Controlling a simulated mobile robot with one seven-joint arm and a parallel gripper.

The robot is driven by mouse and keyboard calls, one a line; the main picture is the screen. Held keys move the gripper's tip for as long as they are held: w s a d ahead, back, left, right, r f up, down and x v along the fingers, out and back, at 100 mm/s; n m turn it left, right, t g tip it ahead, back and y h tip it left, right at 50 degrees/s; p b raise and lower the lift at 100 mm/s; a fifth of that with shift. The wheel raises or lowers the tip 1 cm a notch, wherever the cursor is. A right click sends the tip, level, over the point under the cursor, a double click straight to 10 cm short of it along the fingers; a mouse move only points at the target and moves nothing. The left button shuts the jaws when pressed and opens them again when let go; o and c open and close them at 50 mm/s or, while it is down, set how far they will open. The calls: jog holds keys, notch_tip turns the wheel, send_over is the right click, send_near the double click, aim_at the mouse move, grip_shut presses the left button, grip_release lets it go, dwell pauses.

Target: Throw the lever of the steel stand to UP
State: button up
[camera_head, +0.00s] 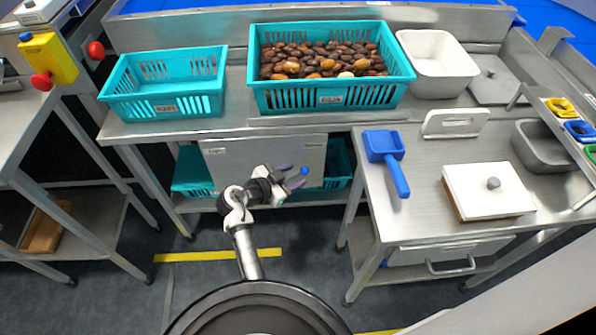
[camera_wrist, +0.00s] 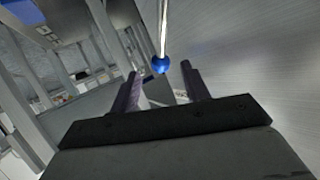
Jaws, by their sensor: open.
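The lever shows in the wrist view as a thin bright rod (camera_wrist: 163,25) ending in a blue ball knob (camera_wrist: 159,64). The knob also shows in the head view (camera_head: 304,171), in front of a steel panel (camera_head: 262,158) under the bench. In the wrist view a broad steel face (camera_wrist: 255,60) lies beside the rod. My gripper (camera_head: 297,175) is open, with its purple-grey fingers on either side of the knob's line. In the wrist view the knob lies between or just beyond the fingertips; I cannot tell whether they touch. The lever's pivot and markings are not readable.
Teal baskets (camera_head: 180,169) stand beside the panel under the bench. A steel side table (camera_head: 425,175) with a blue scoop (camera_head: 383,146) is at the right. The floor in front is clear.

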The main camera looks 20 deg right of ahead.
jog(key=shift+x, duration=1.4)
jog(key=shift+c, duration=0.5)
grip_shut()
